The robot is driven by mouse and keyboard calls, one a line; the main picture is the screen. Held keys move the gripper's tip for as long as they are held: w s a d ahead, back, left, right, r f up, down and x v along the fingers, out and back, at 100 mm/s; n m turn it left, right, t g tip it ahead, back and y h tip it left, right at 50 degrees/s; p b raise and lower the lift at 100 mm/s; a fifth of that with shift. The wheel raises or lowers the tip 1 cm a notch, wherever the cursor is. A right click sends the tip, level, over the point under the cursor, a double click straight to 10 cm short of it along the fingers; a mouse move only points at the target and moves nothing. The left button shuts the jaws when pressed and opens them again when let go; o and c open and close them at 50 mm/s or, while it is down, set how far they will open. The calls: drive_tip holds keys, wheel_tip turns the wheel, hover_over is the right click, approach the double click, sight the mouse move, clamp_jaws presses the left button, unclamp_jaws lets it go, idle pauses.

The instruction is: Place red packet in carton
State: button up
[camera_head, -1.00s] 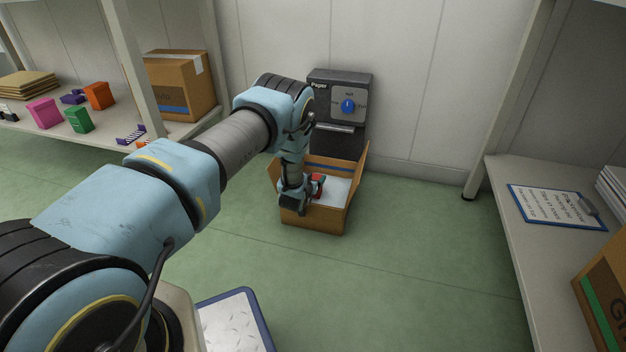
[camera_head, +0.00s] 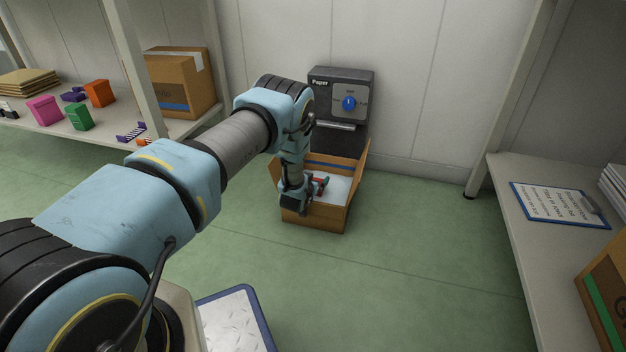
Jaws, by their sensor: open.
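The open carton (camera_head: 318,221) stands on the green floor in front of the paper dispenser, with whitish material inside. My gripper (camera_head: 312,196) is over the carton's left part, pointing down into it, and is open. A small red thing (camera_head: 322,183), which looks like the red packet, shows at the gripper's fingers inside the carton outline. My gripper and wrist hide much of it, and I cannot tell whether it rests on the white filling or touches a finger.
A dark paper dispenser (camera_head: 341,100) with a blue knob stands against the wall behind the carton. The left shelf (camera_head: 60,132) holds several coloured boxes and a closed carton. The right shelf (camera_head: 515,240) holds a clipboard (camera_head: 560,204). The floor right of the carton is clear.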

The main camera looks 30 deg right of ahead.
drive_tip(key=shift+r, duration=0.3)
drive_tip(key=p+v, duration=0.6)
drive_tip(key=v, duration=0.6)
drive_tip(key=shift+r, duration=0.35)
